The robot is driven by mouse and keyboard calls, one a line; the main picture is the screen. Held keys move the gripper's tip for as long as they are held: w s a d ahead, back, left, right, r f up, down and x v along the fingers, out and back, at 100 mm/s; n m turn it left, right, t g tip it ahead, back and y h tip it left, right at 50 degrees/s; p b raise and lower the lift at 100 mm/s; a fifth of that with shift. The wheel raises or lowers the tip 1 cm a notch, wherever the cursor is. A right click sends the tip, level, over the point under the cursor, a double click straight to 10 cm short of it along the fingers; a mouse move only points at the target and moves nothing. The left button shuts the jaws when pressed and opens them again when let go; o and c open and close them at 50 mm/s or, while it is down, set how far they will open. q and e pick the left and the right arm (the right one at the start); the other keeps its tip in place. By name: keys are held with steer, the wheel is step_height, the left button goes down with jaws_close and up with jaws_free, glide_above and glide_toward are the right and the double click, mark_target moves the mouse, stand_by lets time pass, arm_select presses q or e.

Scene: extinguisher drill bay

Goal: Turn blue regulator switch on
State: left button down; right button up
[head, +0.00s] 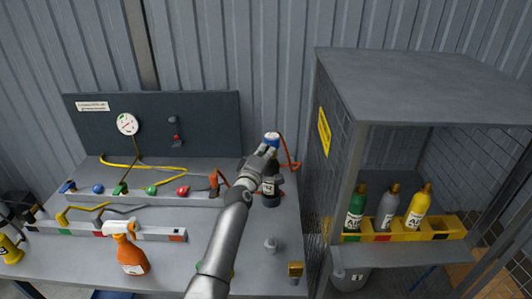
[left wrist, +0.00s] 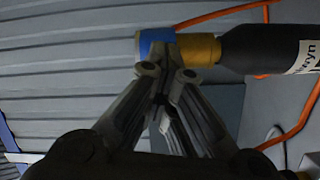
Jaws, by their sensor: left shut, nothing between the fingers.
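The blue regulator switch (head: 271,139) sits on top of a black bottle (head: 270,190) standing at the right end of the workbench. In the left wrist view the blue regulator switch (left wrist: 153,42) is a short blue cylinder on a brass neck (left wrist: 198,50), with the black bottle (left wrist: 262,48) to its right. My left gripper (head: 268,152) is shut and empty, with its fingertips right by the blue switch. In the left wrist view the fingertips (left wrist: 164,68) overlap the switch's lower edge; I cannot tell whether they touch. My right gripper is not in view.
An orange hose (head: 290,164) runs by the bottle. A wire-mesh cage (head: 420,85) with several bottles in a yellow rack (head: 450,226) stands close on the right. An orange spray bottle (head: 130,250) and coloured fittings stand on the bench at left.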

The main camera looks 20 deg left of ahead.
arm_select(q)
steer(key=shift+r+n, duration=0.15)
steer(key=shift+n, duration=1.45)
steer(key=c, duration=2.2)
jaws_free()
steer(key=o, duration=1.1)
steer(key=shift+o, duration=0.3)
